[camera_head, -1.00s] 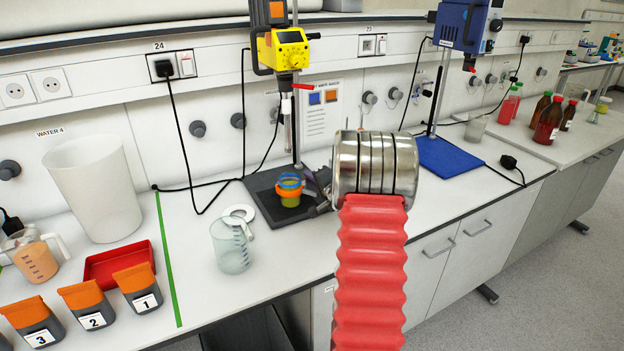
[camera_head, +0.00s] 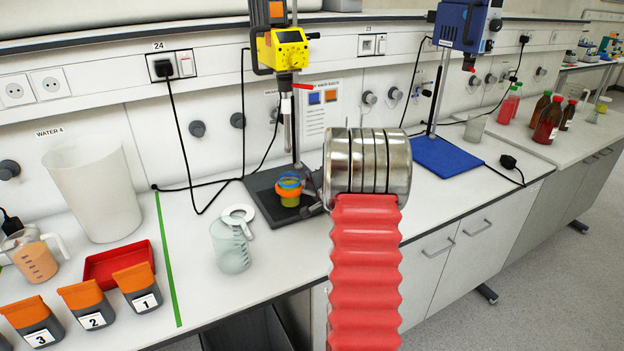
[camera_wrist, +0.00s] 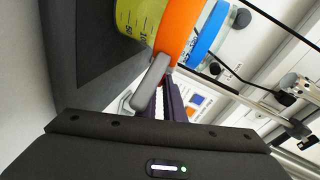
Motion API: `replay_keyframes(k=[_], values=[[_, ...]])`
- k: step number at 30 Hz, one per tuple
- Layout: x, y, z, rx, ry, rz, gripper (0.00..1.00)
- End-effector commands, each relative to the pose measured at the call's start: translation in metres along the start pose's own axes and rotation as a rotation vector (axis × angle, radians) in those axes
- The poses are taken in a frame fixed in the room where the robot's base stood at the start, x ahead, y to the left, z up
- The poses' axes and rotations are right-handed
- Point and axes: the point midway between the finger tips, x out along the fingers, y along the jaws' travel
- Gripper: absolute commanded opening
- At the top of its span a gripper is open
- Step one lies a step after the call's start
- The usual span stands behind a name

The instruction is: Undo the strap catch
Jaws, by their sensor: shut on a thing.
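A small beaker with yellow-green contents (camera_head: 289,201) stands on the dark base plate of the yellow stirrer. An orange strap (camera_head: 293,190) goes around it, with a blue ring (camera_head: 290,180) above. The wrist view shows the beaker (camera_wrist: 131,15), the orange strap (camera_wrist: 178,30) and the blue ring (camera_wrist: 206,35) close up. A grey catch lever (camera_wrist: 151,84) sticks out from the strap. My gripper (camera_wrist: 168,98) is at this lever, its dark fingers shut on it. In the head view my gripper is mostly hidden behind my arm, right of the beaker.
The yellow stirrer (camera_head: 282,48) and its rod stand over the beaker. A blue stirrer base (camera_head: 449,157) stands at right. Cables lie behind; the bench front is mostly clear.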

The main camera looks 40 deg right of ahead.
Motion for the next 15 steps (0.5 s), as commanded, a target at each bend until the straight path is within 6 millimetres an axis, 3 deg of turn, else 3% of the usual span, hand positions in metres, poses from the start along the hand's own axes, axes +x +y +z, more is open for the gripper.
replay_keyframes(k=[9, 10, 15], values=[[-0.0007, 0.0033, 0.0, 0.003, 0.005, 0.008, 0.0], [-0.0007, 0.0034, 0.0, 0.003, 0.005, 0.008, 0.09], [-0.0007, 0.0028, 0.0, 0.002, 0.004, 0.007, 0.21]])
